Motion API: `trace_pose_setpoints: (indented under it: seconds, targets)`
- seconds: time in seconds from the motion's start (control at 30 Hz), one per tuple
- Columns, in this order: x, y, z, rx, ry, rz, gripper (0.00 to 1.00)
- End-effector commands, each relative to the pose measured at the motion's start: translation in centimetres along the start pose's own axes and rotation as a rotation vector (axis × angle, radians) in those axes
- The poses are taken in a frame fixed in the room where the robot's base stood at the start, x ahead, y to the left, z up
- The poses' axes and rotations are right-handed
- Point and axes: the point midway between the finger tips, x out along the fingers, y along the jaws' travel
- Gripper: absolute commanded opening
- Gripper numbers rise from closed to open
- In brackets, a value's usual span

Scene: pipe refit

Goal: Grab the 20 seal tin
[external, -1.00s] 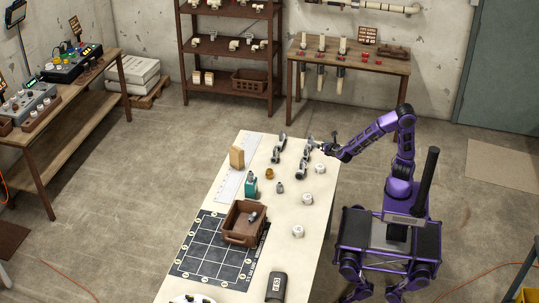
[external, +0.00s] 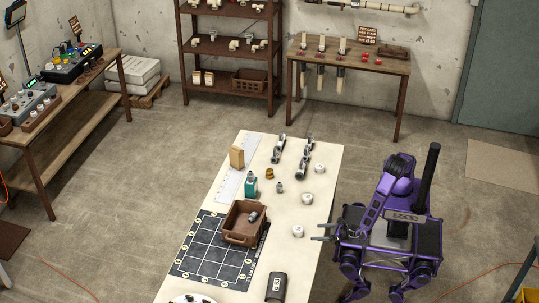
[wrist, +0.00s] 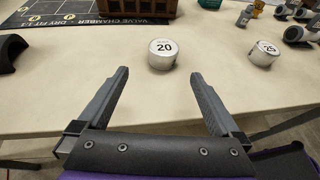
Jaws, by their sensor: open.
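The 20 seal tin (wrist: 163,54) is a short white round tin with "20" on its lid, upright on the table, in the wrist view ahead of my fingers. In the external view it appears to be the white tin (external: 298,231) near the table's right edge. My gripper (external: 319,232) is open and empty at that edge, pointing left towards it. In the wrist view the fingers of my gripper (wrist: 160,80) are spread wide. The tin is beyond the fingertips, roughly centred between them and apart from both.
A third tin (external: 320,169) stands farther up the table. A brown crate (external: 233,239) sits on the dark grid mat (external: 200,257).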

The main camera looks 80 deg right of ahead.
Motion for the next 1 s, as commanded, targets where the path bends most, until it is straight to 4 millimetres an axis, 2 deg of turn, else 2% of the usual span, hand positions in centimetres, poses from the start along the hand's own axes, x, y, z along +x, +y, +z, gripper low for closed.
trace_pose_setpoints:
  seconds: [0.1,0.3,0.57,0.83,1.0]
  targets:
    - [2.8,-0.1,0.0,0.0,-0.001,-0.003,1.0]
    - [6.1,-0.1,0.1,0.0,-0.002,-0.002,1.0]
    - [7.5,-0.2,0.2,0.0,-0.002,-0.001,1.0]
    - [11.3,-0.7,0.7,0.0,-0.002,-0.002,1.0]
    - [12.1,-0.6,0.7,0.0,0.0,0.0,1.0]
